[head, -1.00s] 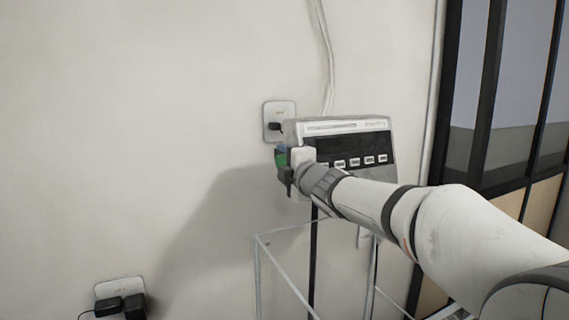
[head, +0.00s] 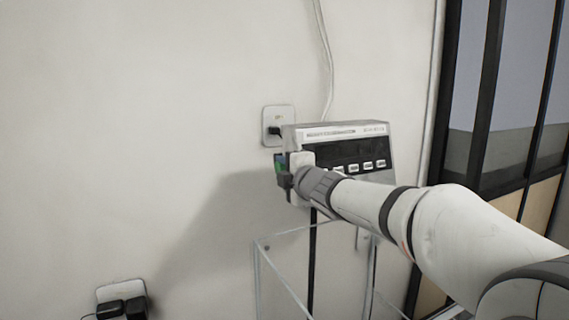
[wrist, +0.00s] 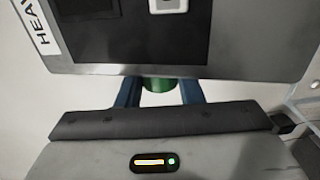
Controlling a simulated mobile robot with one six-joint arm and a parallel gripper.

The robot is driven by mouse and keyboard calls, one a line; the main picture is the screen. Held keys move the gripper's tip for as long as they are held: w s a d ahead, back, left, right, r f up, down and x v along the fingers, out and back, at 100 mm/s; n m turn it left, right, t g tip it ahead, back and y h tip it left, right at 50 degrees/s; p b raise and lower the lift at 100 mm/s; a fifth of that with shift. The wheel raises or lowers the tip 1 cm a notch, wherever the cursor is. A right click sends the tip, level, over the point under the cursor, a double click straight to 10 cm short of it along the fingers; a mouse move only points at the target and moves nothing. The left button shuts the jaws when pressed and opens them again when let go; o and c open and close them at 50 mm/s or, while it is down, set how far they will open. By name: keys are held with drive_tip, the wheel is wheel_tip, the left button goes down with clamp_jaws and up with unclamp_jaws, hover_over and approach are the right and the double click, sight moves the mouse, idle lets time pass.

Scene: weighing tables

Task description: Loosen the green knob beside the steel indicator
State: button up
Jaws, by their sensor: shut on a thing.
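The steel indicator (head: 377,139) is a grey box on the wall with a dark display and a row of white buttons; my arm covers its lower left part in the head view. The green knob (wrist: 160,86) shows at the indicator's edge in the wrist view, partly hidden by the housing. My gripper (wrist: 160,93) has a blue finger on each side of the knob and is shut on it. In the head view my gripper (head: 282,171) is at the indicator's left side, with only a sliver of green showing.
A wall socket with a black plug (head: 276,130) is just above left of the indicator. A clear-sided frame (head: 262,275) stands below it. Another socket with black adapters (head: 122,305) is low on the left. The wall at left is clear.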

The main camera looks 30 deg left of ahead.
drive_tip(key=shift+r+g+h+p, duration=0.2)
drive_tip(key=shift+g+h+p, duration=0.1)
drive_tip(key=shift+p, duration=0.55)
drive_tip(key=shift+f, duration=0.25)
drive_tip(key=o, duration=1)
drive_tip(key=shift+c, duration=0.2)
drive_tip(key=shift+s+r, duration=0.1)
drive_tip(key=v, duration=0.7)
drive_tip(key=shift+s+d+b, duration=0.2)
drive_tip(key=shift+d+b, duration=0.15)
drive_tip(key=shift+b, duration=0.1)
